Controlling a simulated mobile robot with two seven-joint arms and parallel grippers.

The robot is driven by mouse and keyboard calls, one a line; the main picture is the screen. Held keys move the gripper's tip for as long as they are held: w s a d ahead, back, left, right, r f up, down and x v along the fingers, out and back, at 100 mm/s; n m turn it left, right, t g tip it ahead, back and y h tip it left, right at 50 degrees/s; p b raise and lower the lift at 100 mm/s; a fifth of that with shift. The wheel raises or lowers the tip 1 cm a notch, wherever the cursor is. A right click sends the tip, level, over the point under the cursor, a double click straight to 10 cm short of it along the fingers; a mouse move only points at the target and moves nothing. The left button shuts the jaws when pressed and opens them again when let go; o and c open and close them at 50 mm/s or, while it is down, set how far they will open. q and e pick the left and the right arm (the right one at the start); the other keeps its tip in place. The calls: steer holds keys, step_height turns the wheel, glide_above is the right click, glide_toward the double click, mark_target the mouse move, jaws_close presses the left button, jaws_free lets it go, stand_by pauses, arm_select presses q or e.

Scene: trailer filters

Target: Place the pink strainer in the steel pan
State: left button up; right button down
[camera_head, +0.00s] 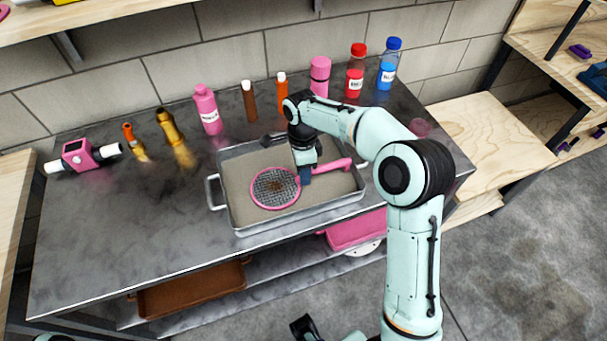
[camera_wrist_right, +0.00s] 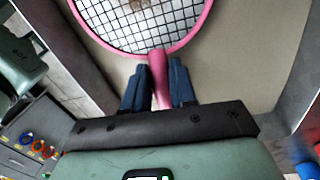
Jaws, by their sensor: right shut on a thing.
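The pink strainer (camera_head: 274,188) has a round mesh head with a brownish patch and a pink handle. It is over the steel pan (camera_head: 237,180), inside its rim; I cannot tell whether it touches the pan's floor. My right gripper (camera_head: 305,174) is shut on the handle just behind the hoop. In the right wrist view, its dark blue fingers (camera_wrist_right: 158,80) sit on both sides of the handle, with the strainer's mesh (camera_wrist_right: 140,22) ahead. A dark part at the bottom of the head view may be my left gripper (camera_head: 305,327); its jaws are unclear.
Several bottles stand behind the pan, including a pink bottle (camera_head: 208,110), a red-capped bottle (camera_head: 355,72) and a blue-capped bottle (camera_head: 389,65). A pink device (camera_head: 80,155) lies at the left of the metal table (camera_head: 110,235). The table's left front is clear. A brown tray (camera_head: 190,291) is below.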

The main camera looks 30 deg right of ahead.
steer(key=shift+f, duration=0.65)
steer(key=c, duration=0.9)
jaws_free()
step_height(320, 180, up, 12)
steer(key=w+p, duration=0.1)
steer(key=p, duration=0.1)
steer(key=shift+w+d, duration=0.2)
steer(key=shift+d, duration=0.1)
